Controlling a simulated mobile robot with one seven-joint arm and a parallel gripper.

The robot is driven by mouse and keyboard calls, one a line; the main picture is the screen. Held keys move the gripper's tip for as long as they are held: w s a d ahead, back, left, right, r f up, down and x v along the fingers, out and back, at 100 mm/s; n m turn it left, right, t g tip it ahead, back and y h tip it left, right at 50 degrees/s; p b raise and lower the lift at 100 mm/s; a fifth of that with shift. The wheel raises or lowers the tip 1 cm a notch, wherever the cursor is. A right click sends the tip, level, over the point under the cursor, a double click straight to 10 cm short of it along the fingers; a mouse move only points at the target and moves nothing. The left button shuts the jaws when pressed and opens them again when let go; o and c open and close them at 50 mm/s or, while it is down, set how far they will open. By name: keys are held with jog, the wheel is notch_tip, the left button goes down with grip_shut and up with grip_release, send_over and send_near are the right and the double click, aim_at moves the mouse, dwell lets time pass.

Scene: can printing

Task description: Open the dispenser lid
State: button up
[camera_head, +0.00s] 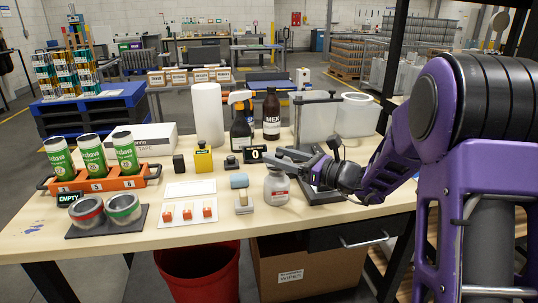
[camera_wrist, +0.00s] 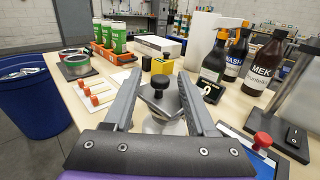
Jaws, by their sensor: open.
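The dispenser is a squat pale bottle with a red-marked label (camera_head: 277,188), standing on the table near its front edge, with a grey top. In the wrist view its dark metallic lid (camera_wrist: 160,98) lies between my fingers, over a pale body (camera_wrist: 160,126) that is partly hidden below. The lid looks down over the mouth, but I cannot tell whether it is fully closed. My gripper (camera_wrist: 158,80) is open, with one finger on each side of the lid and visible gaps. In the head view my gripper (camera_head: 290,160) reaches in from the right, just above and behind the dispenser.
A sponge-like block and brush (camera_head: 243,191) stand left of the dispenser. A numbered black display (camera_head: 256,154), brown MEK bottle (camera_head: 271,118) and spray bottle (camera_head: 240,128) stand behind. Cans fill an orange rack (camera_head: 121,183).

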aim_at(269, 153)
jog(key=shift+x, duration=1.7)
grip_shut()
